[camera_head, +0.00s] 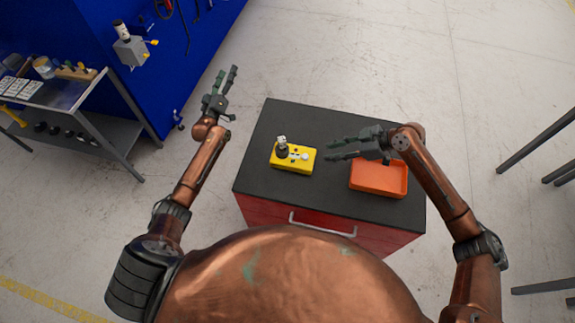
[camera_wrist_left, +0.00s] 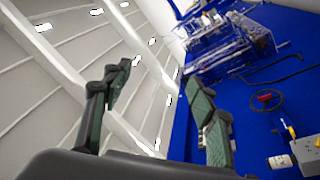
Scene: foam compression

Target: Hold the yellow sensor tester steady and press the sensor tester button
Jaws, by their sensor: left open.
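The yellow sensor tester (camera_head: 304,165) lies on the dark top of the red cabinet, left of centre. It carries a dark round part with a pale top at its left end and a small white part near its middle, which may be the button. My left gripper (camera_head: 227,76) is open and empty, raised beyond the cabinet's left side, away from the tester. Its spread fingers also show in the left wrist view (camera_wrist_left: 165,80). My right gripper (camera_head: 328,151) is open and empty, just right of the tester with its fingers pointing towards it; its height is hard to tell.
An orange tray (camera_head: 379,192) sits on the cabinet top (camera_head: 262,135), right of the tester and beside my right wrist. A blue tool panel (camera_head: 165,90) and a grey shelf trolley (camera_head: 95,130) stand at the left. Dark legs (camera_head: 535,140) show at the right. The floor behind the cabinet is clear.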

